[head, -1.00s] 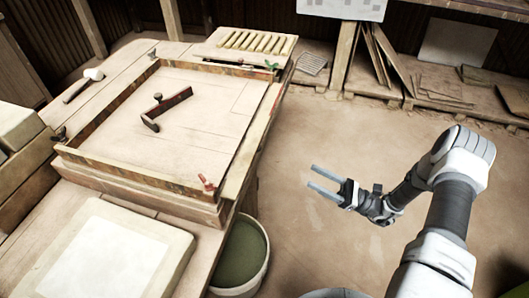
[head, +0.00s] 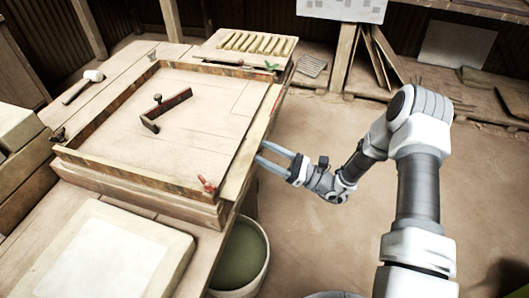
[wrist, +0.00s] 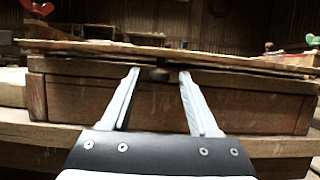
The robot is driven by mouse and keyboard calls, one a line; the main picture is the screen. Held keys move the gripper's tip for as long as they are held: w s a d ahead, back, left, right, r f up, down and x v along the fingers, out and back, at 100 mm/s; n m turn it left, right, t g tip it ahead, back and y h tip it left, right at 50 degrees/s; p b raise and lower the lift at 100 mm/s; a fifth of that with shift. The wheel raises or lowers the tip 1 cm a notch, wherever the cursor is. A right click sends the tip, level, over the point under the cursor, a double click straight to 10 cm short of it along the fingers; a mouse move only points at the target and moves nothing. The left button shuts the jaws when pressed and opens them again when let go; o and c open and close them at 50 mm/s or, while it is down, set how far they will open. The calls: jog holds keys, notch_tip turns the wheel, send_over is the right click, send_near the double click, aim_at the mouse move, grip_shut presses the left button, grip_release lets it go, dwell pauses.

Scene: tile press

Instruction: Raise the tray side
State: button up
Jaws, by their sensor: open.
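The tray (head: 150,178) is a shallow wooden box on the bench, with its left, back and front sides upright. Its right side (head: 247,140) lies folded outward, about flat, as a long pale board. In the wrist view this tray side (wrist: 90,47) crosses edge-on, with a dark knob (wrist: 160,74) under its middle. My gripper (head: 261,154) is open at the board's outer edge, pointing left. In the wrist view its fingertips (wrist: 158,72) stand on either side of the knob, with nothing held. I cannot tell whether they touch it.
A red catch (head: 207,183) is at the tray's near right corner and a green one (head: 271,66) at the far right. A dark-red handled tool (head: 165,108) lies inside the tray. A bucket (head: 241,258) stands below the bench.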

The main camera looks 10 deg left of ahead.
jog(key=shift+a, duration=0.1)
grip_shut()
dwell(0.3)
jog(key=shift+r, duration=0.1)
